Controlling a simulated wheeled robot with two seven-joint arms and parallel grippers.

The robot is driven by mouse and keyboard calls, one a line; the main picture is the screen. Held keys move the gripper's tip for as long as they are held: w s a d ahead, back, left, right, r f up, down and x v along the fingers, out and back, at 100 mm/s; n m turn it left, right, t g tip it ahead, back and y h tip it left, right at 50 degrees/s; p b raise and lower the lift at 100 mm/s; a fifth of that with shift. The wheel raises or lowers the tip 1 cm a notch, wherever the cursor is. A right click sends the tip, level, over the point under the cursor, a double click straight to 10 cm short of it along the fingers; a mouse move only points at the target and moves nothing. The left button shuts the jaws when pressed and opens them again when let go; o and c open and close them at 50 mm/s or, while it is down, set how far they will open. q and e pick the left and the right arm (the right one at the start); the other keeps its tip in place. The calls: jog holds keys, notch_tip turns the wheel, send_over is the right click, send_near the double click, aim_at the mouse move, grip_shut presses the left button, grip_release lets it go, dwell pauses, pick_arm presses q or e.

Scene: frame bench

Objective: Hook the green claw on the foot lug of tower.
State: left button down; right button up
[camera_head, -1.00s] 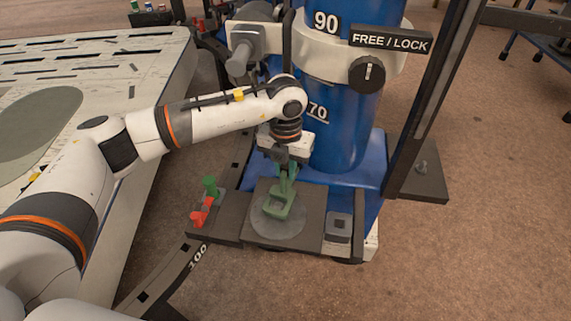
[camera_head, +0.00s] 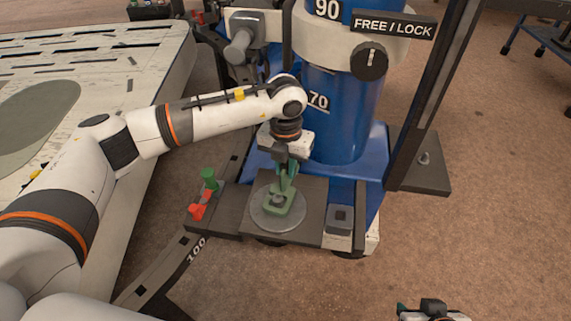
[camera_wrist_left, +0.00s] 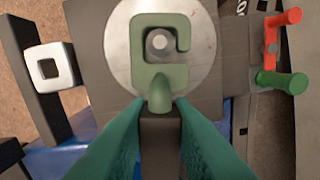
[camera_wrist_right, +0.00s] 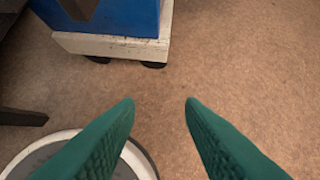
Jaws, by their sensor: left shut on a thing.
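The green claw (camera_head: 279,206) is a C-shaped hook over the round grey plate (camera_head: 262,218) at the foot of the blue tower (camera_head: 341,120). My left gripper (camera_head: 285,172) is shut on its stem from above. In the left wrist view the claw (camera_wrist_left: 139,45) surrounds the lug (camera_wrist_left: 160,42) on three sides, with its gap to the right. I cannot tell whether claw and lug touch, or how high the claw sits. My right gripper (camera_wrist_right: 160,103) is open and empty above the floor; part of it shows at the bottom edge of the head view (camera_head: 432,311).
A red and a green peg-like part (camera_head: 203,198) stand left of the plate. A grey square block (camera_head: 339,221) is at its right. A dark upright post (camera_head: 428,100) rises right of the tower. A pale slotted table (camera_head: 150,75) fills the left.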

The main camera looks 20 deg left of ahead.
pick_arm(q)
jog(key=c, duration=1.2)
grip_release()
notch_tip(320, 180, up, 5)
jog(key=shift+p, duration=0.55)
notch_tip(320, 180, up, 7)
jog(key=shift+r+p, duration=0.1)
jog(key=shift+p, duration=0.45)
pick_arm(e)
jog(key=s+g, duration=0.1)
jog(key=s, duration=0.1)
jog(key=s+d+g, duration=0.1)
jog(key=s, duration=0.1)
jog(key=shift+s+d+r+g+h, duration=0.1)
jog(key=shift+s+d+g+h, duration=0.1)
jog(key=shift+s+g+h, duration=0.15)
pick_arm(q)
jog(key=shift+d, duration=0.1)
